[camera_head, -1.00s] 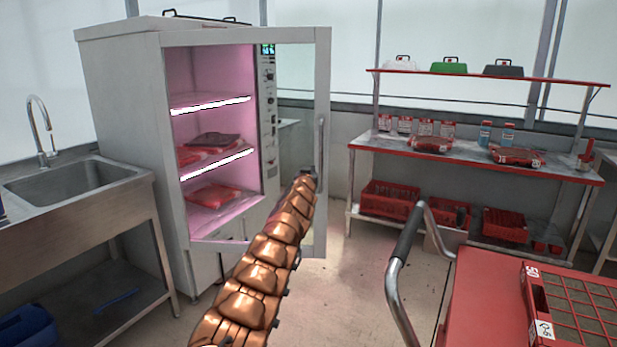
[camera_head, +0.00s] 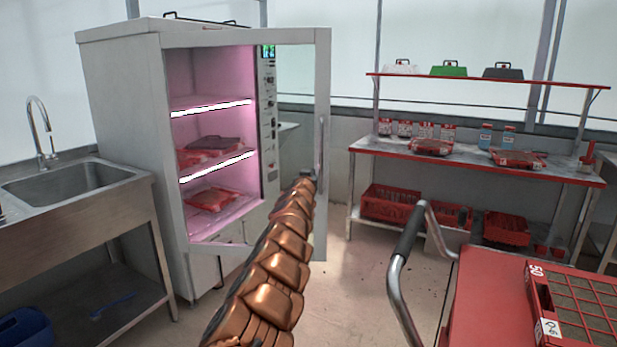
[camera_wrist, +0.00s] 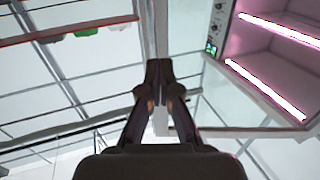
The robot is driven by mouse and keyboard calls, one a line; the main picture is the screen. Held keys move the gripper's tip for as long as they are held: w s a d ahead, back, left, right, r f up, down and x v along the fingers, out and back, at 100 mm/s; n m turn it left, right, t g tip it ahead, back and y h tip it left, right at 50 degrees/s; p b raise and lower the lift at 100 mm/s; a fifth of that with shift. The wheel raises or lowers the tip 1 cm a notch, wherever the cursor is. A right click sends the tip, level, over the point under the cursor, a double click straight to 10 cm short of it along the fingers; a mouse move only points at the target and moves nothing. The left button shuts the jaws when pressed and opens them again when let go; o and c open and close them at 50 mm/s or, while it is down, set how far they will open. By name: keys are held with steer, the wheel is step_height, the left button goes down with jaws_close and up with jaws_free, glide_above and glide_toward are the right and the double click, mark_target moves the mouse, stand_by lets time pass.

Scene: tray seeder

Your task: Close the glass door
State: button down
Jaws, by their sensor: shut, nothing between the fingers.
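The glass door (camera_head: 322,85) of the growing cabinet stands open, its pale frame swung out from the lit front. Its upright handle (camera_head: 320,145) is on the right stile. My gripper (camera_head: 311,178) is at the end of the copper-coloured arm, close to the lower end of the handle; contact is unclear. In the wrist view my gripper (camera_wrist: 158,68) has its fingers together and empty, in front of a pale upright that looks like the door frame (camera_wrist: 153,25). The cabinet (camera_head: 120,130) has pink-lit shelves with red trays.
A steel sink (camera_head: 70,188) stands left of the cabinet. A red trolley (camera_head: 485,300) with a metal handle (camera_head: 395,275) is at front right. A workbench (camera_head: 385,150) with trays stands at the back right. Floor between cabinet and trolley is clear.

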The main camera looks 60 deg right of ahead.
steer(key=shift+w+a+r, duration=0.15)
steer(key=shift+w+a, duration=0.05)
steer(key=shift+a, duration=0.3)
